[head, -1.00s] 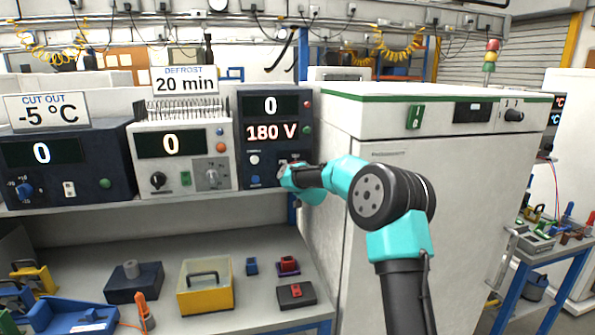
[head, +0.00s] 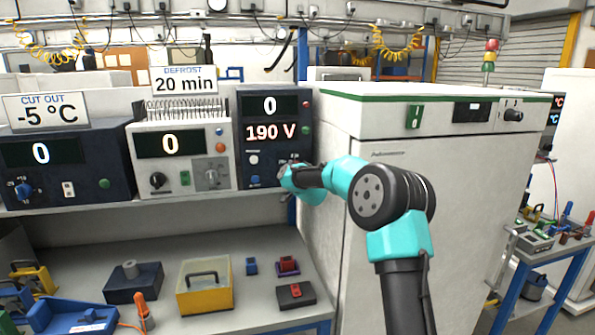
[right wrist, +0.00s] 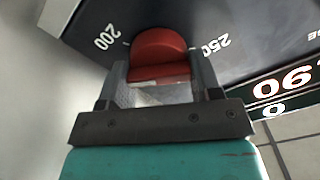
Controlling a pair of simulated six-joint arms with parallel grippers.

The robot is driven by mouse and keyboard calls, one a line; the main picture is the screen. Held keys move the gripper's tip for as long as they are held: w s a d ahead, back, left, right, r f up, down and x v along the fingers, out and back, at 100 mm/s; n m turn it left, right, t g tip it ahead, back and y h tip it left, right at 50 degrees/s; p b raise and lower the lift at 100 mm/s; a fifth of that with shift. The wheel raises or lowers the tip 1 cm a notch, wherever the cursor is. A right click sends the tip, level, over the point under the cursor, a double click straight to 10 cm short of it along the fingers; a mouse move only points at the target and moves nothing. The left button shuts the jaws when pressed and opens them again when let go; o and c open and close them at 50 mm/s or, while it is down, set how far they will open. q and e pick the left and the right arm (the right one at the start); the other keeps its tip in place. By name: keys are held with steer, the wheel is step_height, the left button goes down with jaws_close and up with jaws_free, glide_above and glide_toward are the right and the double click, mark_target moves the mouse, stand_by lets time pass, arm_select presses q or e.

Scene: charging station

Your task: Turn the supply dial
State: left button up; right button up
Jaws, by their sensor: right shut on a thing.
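The supply unit (head: 270,105) is the dark box at the right end of the shelf in the head view. Its upper display reads 0 and its lower display (head: 271,132) reads 190 V. My right gripper (head: 287,176) is at the lower right of its front and hides the dial there. In the right wrist view the red supply dial (right wrist: 160,45) sits between the two fingers of my right gripper (right wrist: 160,78), which is shut on it. Marks 200 and 250 show on the panel either side of the dial. My left gripper is not in view.
A white unit (head: 181,155) with a 20 min defrost sign and a dark unit (head: 70,160) with a -5 °C cut out sign stand to the left. A large white cabinet (head: 420,130) stands right of the supply unit. Several tools lie on the lower bench.

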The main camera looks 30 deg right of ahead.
stand_by(0.4)
steer(key=o, duration=0.9)
steer(key=shift+s, duration=0.1)
steer(key=v, duration=1.7)
steer(key=shift+s+a, duration=0.1)
steer(key=shift+a, duration=0.05)
